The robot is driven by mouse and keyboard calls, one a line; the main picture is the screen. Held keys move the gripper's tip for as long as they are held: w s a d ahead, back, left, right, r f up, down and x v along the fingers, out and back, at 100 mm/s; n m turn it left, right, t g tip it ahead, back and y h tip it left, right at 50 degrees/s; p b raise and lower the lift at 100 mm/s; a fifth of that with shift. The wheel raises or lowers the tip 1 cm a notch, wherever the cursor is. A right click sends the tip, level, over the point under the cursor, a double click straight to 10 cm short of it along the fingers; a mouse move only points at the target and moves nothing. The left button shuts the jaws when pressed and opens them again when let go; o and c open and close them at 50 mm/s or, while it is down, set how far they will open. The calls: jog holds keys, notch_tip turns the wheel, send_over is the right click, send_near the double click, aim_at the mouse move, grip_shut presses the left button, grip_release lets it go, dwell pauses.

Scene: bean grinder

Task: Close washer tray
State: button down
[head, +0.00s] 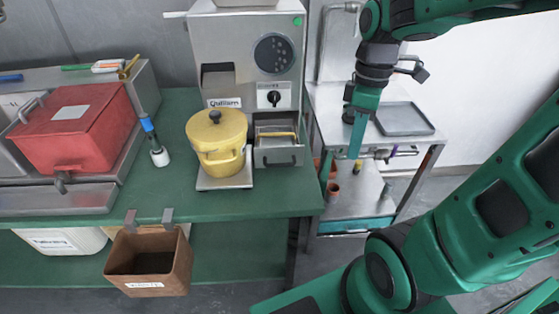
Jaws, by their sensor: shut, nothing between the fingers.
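A grey metal drawer-like tray (279,157), which I take for the washer tray, sits low on the right of the grey machine (228,52) in the head view. It appears pulled out. Its open top shows, with a yellow bar inside and a dark handle on its front. My gripper (355,154) is shut and empty. It points down, to the right of the tray and apart from it, in front of the side table.
A yellow lidded pot (216,140) stands just left of the tray. A brown bin (150,260) hangs on the front edge. A flat grey tray (405,119) lies on the side table.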

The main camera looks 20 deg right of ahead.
jog(key=w+a+f+n+g, duration=0.1)
jog(key=w+a+n, duration=0.5)
jog(key=n, duration=0.6)
jog(key=w+a+f+n+g, duration=0.1)
jog(key=w+a+n, duration=0.3)
jog(key=a+n, duration=0.6)
jog(key=shift+n, duration=0.8)
jog(key=s+f, duration=0.1)
jog(key=f, duration=0.2)
jog(key=s+d+f, duration=0.1)
jog(key=f, duration=0.2)
jog(key=s+f, duration=0.1)
jog(key=f, duration=0.2)
jog(key=shift+d, duration=0.35)
jog(key=shift+w+d+r, duration=0.15)
jog(key=shift+w+d, duration=0.05)
jog(key=shift+w, duration=0.35)
jog(key=shift+w+d+r, duration=0.1)
jog(key=shift+w+d, duration=0.05)
jog(key=shift+w, duration=0.35)
jog(key=shift+w+d+r, duration=0.1)
jog(key=shift+w+d, duration=0.05)
jog(key=shift+w, duration=0.3)
jog(key=shift+w+d+r, duration=0.1)
jog(key=shift+w, duration=0.3)
jog(key=shift+w, duration=0.1)
